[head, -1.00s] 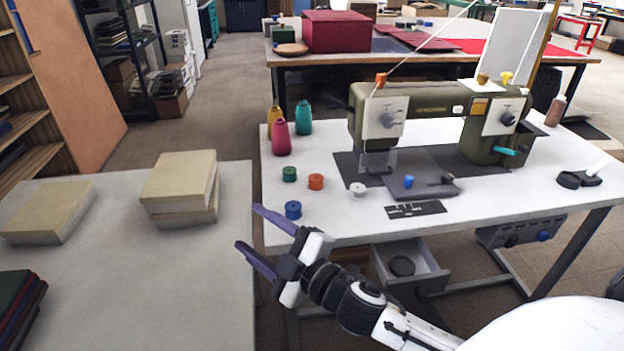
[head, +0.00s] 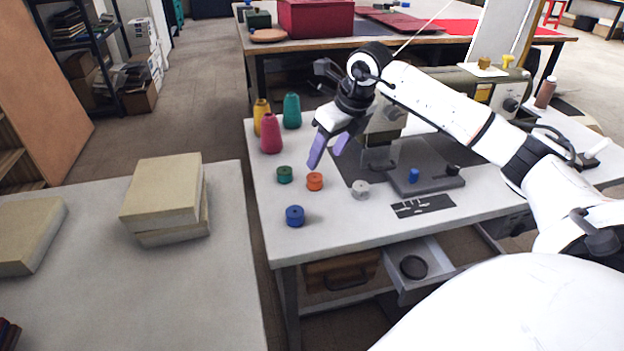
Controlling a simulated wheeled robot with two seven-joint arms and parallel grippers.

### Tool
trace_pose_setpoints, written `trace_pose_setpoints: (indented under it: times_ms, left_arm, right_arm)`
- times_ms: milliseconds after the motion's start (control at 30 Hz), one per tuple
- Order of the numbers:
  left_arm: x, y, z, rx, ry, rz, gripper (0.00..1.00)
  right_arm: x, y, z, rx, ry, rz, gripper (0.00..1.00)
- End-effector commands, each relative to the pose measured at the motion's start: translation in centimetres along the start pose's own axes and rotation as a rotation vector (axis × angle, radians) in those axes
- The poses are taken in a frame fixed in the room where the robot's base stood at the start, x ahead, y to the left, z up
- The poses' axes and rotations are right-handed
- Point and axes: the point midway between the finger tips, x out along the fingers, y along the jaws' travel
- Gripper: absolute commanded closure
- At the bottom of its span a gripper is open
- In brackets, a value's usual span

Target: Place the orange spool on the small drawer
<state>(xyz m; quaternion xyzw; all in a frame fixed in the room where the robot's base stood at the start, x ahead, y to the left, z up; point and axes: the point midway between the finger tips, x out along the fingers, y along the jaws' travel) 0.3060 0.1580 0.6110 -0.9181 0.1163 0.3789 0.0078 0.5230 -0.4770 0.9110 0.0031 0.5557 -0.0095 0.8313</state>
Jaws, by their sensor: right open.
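The orange spool (head: 315,181) stands on the white sewing table (head: 330,232), between a green spool (head: 285,174) and a white spool (head: 360,190). The small drawer (head: 437,258) is pulled out under the table's front edge, with a dark round object (head: 413,267) inside it. My right gripper (head: 329,160) is open and empty. Its purple fingertips point down, just above and behind the orange spool in the picture. My left gripper is not in view.
A blue spool (head: 295,215) stands in front of the orange one. Pink (head: 271,134), yellow and teal thread cones stand at the back left. The sewing machine (head: 455,82) is partly hidden by my arm. A grey table with boxes (head: 165,190) is at left.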

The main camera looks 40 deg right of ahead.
Motion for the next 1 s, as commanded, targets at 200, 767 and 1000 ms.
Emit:
trace_pose_setpoints:
  times_ms: [200, 767, 1000]
  left_arm:
    - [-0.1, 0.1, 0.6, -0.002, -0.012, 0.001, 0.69]
    - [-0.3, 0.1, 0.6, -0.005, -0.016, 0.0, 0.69]
    - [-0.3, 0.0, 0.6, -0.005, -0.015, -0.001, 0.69]
  right_arm:
    - [3.5, 0.2, -0.1, -0.001, 0.003, 0.007, 0.45]
    - [9.2, -0.2, 0.2, -0.003, 0.0, 0.007, 0.45]
    - [9.2, -0.2, 0.2, -0.003, 0.0, 0.007, 0.57]
